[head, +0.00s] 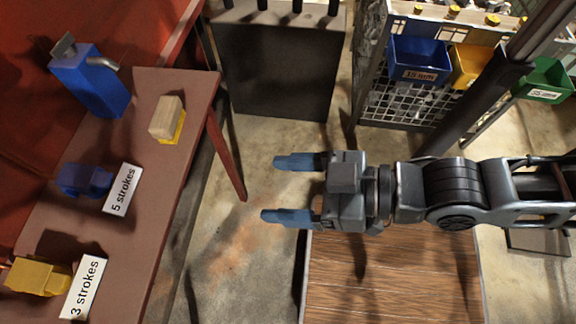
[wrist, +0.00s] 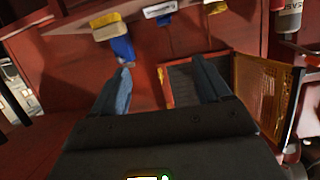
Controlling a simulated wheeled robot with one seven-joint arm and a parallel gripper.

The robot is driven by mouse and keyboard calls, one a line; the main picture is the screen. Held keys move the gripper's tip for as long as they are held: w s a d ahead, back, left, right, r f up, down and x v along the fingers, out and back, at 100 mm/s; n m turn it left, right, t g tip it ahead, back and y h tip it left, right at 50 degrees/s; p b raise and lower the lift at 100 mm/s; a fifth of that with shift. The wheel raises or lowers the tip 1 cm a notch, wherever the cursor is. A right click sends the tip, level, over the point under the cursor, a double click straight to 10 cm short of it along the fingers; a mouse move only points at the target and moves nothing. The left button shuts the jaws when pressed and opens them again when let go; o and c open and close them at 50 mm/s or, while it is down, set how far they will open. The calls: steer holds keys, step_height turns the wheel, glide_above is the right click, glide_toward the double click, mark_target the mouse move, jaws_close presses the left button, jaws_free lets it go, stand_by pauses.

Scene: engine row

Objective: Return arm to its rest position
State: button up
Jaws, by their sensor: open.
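My gripper (head: 292,190) is open and empty in the head view, with its two blue fingers apart and pointing left. It is over the floor gap between the brown bench on the left and a wood-topped surface below. My arm reaches in from the right edge. In the wrist view my gripper (wrist: 160,85) shows both blue fingers spread with nothing between them. No object touches the fingers.
The brown bench (head: 165,210) holds a blue can (head: 88,82), a wood-and-yellow block (head: 167,120), a blue block (head: 84,180) and a yellow block (head: 38,277). Blue (head: 418,60), yellow (head: 466,65) and green bins (head: 545,82) hang at the back right. A wooden top (head: 390,285) lies below my arm.

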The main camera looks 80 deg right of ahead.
steer(key=s+d+r, duration=0.1)
steer(key=s+n, duration=0.1)
steer(key=shift+s+d+r, duration=0.3)
steer(key=shift+d+r, duration=0.05)
stand_by(1.1)
